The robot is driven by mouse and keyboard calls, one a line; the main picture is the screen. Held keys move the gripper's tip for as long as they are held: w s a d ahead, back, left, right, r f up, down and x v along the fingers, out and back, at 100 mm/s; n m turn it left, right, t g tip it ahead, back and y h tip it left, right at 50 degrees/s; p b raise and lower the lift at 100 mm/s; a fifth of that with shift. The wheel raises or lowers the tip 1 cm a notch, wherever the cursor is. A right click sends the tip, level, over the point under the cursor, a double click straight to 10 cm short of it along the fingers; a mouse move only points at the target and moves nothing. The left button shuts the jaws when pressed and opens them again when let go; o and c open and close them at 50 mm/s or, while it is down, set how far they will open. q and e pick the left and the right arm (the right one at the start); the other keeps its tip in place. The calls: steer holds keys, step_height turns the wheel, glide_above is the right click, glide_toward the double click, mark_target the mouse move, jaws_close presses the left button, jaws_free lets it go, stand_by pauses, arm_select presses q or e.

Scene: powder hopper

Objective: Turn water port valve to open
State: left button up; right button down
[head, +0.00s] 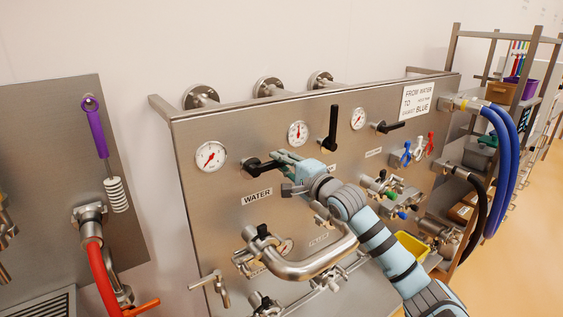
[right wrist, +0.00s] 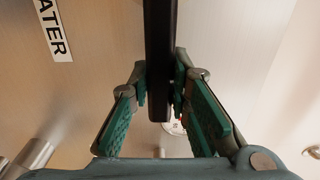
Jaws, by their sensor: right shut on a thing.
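The water port valve has a black lever handle (head: 254,164) on the steel panel (head: 232,136), above the "WATER" label (head: 257,197). The handle lies about level, its free end toward the right. My right gripper (head: 284,168) comes in from the right and is shut on the handle, hiding its end. In the right wrist view the black handle (right wrist: 160,50) runs down between the green finger pads of my right gripper (right wrist: 163,95). The "WATER" label (right wrist: 52,32) shows at upper left there. My left gripper is not in view.
A second black lever (head: 333,128) stands upright and a third (head: 388,127) lies about level. Gauges (head: 211,156) sit above. A curved steel pipe handle (head: 310,266) juts out below my right arm. Small coloured valves (head: 407,152) and blue hoses (head: 509,150) are at right.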

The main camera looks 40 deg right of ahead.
step_height(320, 180, up, 3)
steer(key=n+p, duration=0.3)
steer(key=p, duration=0.1)
steer(key=shift+a+f, duration=0.1)
steer(key=shift+a, duration=0.05)
steer(key=shift+a+r+n, duration=0.2)
steer(key=shift+r+n, duration=0.05)
steer(key=shift+n, duration=0.65)
steer(key=a+r+n, duration=0.1)
steer(key=n, duration=0.1)
steer(key=a+r+n, duration=0.1)
steer(key=n, duration=0.1)
steer(key=shift+r+n, duration=0.35)
steer(key=shift+n, duration=0.05)
steer(key=a+n, duration=0.1)
steer(key=a+r+n, duration=0.1)
steer(key=n, duration=0.1)
steer(key=a+n, duration=0.1)
steer(key=shift+w+r+n, duration=0.1)
steer(key=shift+r+n, duration=0.2)
steer(key=shift+r, duration=0.05)
